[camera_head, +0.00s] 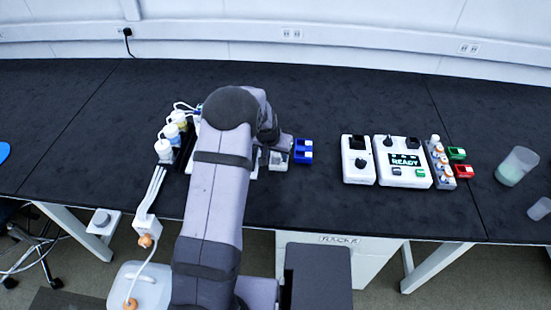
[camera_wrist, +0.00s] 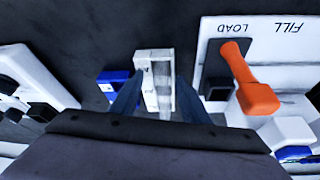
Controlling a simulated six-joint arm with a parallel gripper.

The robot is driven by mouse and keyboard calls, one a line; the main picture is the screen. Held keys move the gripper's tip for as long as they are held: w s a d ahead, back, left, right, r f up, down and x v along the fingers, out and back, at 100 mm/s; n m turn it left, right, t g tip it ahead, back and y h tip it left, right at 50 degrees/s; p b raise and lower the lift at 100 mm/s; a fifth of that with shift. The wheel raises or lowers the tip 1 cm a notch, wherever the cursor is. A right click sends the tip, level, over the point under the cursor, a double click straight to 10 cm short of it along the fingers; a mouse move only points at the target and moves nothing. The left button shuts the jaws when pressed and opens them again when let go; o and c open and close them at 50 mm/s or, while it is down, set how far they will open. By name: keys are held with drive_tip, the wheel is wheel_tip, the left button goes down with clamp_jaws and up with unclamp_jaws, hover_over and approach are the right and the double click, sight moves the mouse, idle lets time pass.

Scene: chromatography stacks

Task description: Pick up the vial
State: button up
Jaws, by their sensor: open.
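My gripper (camera_wrist: 158,92) is open in the wrist view, its two dark blue fingers apart. A pale grey-white block (camera_wrist: 152,66) with a partly clear face lies between and just beyond the fingers, with no clear sign of contact. I cannot tell whether it holds a vial. In the head view, the gripper end is largely hidden by my arm, near a small clear-grey piece (camera_head: 278,158). Several small vials with orange bands (camera_head: 438,160) stand in a grey rack at the right, far from my gripper.
A blue block (camera_head: 303,150) stands close by; it also shows in the wrist view (camera_wrist: 113,78). An orange lever (camera_wrist: 250,82) on a white LOAD/FILL unit (camera_wrist: 285,65) is close to the right finger. White-capped bottles (camera_head: 164,150) stand left, a READY device (camera_head: 404,170) right.

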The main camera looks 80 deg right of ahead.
sight(275, 153)
drive_tip(key=shift+c, duration=0.4)
clamp_jaws()
wheel_tip(275, 153, up, 10)
drive_tip(key=shift+b, duration=1.05)
drive_tip(key=w+d+f+p, duration=0.1)
drive_tip(key=w+d+p, duration=0.3)
drive_tip(key=w+p, duration=0.3)
drive_tip(key=shift+w+d, duration=0.35)
drive_tip(key=shift+w, duration=1.15)
